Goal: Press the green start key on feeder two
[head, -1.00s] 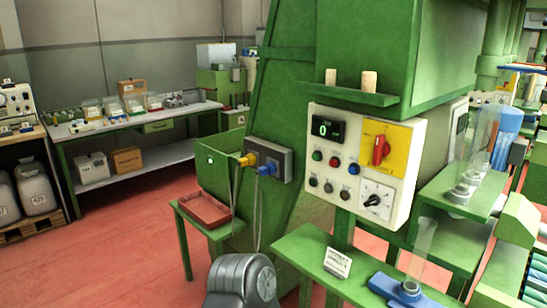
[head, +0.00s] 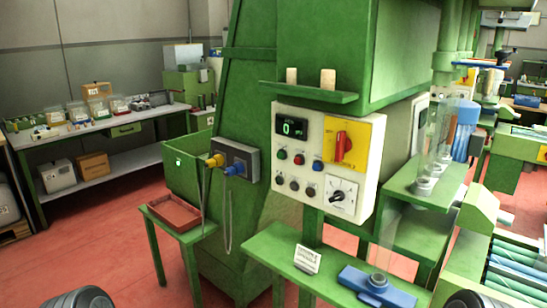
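A white control panel (head: 318,200) is mounted on the green machine (head: 245,120), facing me. Its upper row holds a small green key (head: 282,154) at the left, a red key (head: 299,159) in the middle and a blue key (head: 317,165) at the right. A dark display (head: 290,127) above them shows a lit 0. A red rotary switch (head: 343,146) sits on a yellow plate. Whether the panel is marked as feeder two is too small to read. Neither of my grippers shows; only dark grey rounded parts of mine appear at the bottom edge.
A green table (head: 290,262) with a small sign (head: 307,259) and a blue fixture (head: 377,285) stands below the panel. A yellow and blue plug box (head: 238,161) juts out left of it. A red tray (head: 174,211) rests on a side stand. Red floor is open at left.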

